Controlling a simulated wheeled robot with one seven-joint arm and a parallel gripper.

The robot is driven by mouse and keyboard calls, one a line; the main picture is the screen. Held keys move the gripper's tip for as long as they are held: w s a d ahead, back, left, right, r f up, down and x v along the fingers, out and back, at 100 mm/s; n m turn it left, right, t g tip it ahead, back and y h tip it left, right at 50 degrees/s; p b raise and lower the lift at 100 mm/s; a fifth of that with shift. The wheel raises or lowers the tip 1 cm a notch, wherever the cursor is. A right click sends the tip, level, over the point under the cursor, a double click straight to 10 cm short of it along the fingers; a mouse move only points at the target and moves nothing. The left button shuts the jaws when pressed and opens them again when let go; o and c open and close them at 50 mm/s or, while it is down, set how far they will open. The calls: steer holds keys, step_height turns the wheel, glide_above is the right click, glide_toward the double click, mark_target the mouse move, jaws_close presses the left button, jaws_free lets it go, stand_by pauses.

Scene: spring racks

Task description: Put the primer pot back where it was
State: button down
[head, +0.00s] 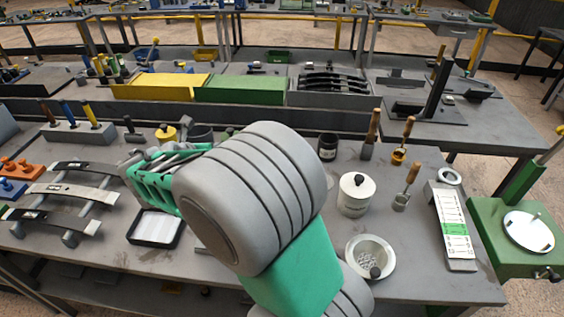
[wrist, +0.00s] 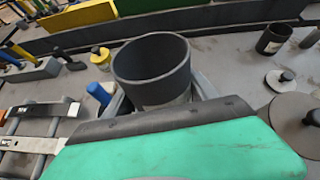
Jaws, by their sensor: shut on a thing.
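A dark grey, open-topped round pot (wrist: 152,72), which I take to be the primer pot, is between my fingers in the wrist view. It is upright and looks empty inside. My gripper (wrist: 158,100) is shut on it, with the green gripper body in front hiding its lower part. In the head view, the pot's dark rim (head: 201,131) shows just behind my arm. My green gripper (head: 150,180) reaches over the left-middle of the bench there. I cannot tell whether the pot's base touches the bench.
A white-lined tray (head: 155,229) lies in front. Right are a black jar (head: 327,146), white lidded pot (head: 355,194) and mesh bowl (head: 370,256). A long trough (head: 345,122) runs behind.

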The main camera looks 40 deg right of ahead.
steer(key=s+d+f+m+g+h+b, duration=0.2)
steer(key=d+m, duration=0.1)
steer(key=d, duration=0.7)
steer(key=s+d+f+m+g+h+b, duration=0.1)
steer(key=d+f+m+g+h+b, duration=0.15)
steer(key=d, duration=0.75)
steer(key=shift+m, duration=0.35)
steer(key=f+x, duration=0.1)
steer(key=x, duration=0.4)
steer(key=a+f+p+x, duration=0.1)
steer(key=x, duration=0.4)
steer(key=f+p+x, duration=0.1)
steer(key=x, duration=0.4)
steer(key=shift+w+a, duration=0.1)
steer(key=shift+w, duration=0.05)
step_height(320, 180, down, 3)
steer(key=shift+r+p, duration=0.1)
steer(key=shift+p, duration=0.45)
steer(key=shift+f, duration=0.3)
steer(key=shift+c, duration=1.2)
jaws_free()
steer(key=shift+f, duration=0.1)
